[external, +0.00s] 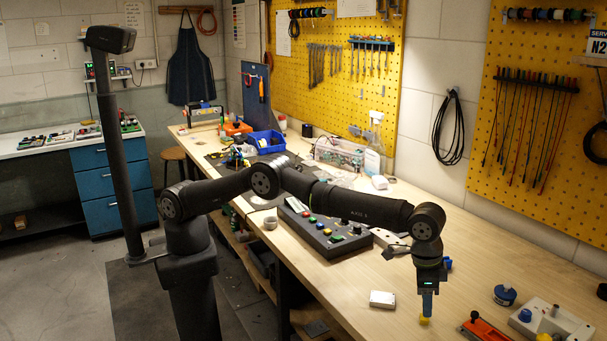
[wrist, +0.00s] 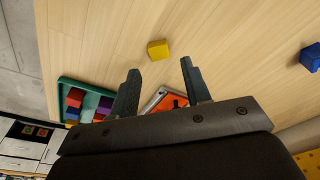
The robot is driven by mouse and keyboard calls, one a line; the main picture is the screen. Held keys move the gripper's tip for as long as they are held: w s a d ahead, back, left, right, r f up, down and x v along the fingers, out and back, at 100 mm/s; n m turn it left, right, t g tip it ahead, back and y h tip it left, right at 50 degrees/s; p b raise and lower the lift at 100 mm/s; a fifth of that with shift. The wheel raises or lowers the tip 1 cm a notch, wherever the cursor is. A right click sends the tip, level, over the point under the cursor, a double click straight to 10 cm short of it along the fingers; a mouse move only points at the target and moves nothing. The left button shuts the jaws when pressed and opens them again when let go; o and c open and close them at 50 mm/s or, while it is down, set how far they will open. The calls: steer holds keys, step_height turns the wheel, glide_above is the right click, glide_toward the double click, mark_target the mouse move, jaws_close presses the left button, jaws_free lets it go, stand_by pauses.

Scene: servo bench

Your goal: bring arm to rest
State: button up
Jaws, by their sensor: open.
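My gripper (external: 427,305) hangs pointing down over the right part of the wooden bench, at the end of my stretched arm. In the wrist view my gripper (wrist: 160,65) has its two fingers wide apart with nothing between them. A yellow block (wrist: 158,50) lies on the bench just beyond the fingertips, with bare wood around it. The yellow block also shows in the external view (external: 424,321), right below the fingertips. I cannot tell the exact height of the fingertips above it.
A blue block (wrist: 311,58) lies at the right of the wrist view. A green tray (wrist: 66,84) with several coloured blocks and an orange tool (wrist: 160,101) are near the fingers. A white box (external: 382,299), a button panel (external: 325,232) and a blue spool (external: 505,295) stand on the bench.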

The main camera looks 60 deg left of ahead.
steer(key=s+r, duration=0.7)
steer(key=s, duration=0.4)
steer(key=w+a+r+n+y, duration=0.15)
steer(key=w+a+n, duration=0.65)
steer(key=w+a, duration=1.6)
steer(key=w+a+n, duration=0.2)
steer(key=a, duration=0.8)
steer(key=w+a+n, duration=0.3)
steer(key=a, duration=0.7)
steer(key=w+a+n, duration=0.2)
steer(key=a+n, duration=0.1)
steer(key=a, duration=0.8)
steer(key=shift+w+y, duration=0.25)
steer(key=shift+y, duration=0.1)
steer(key=shift+r, duration=0.1)
steer(key=s+d+m, duration=0.3)
steer(key=d+m, duration=0.2)
steer(key=d, duration=1.5)
steer(key=shift+s+d+h, duration=0.15)
steer(key=shift+d+h, duration=0.15)
steer(key=shift+h, duration=0.1)
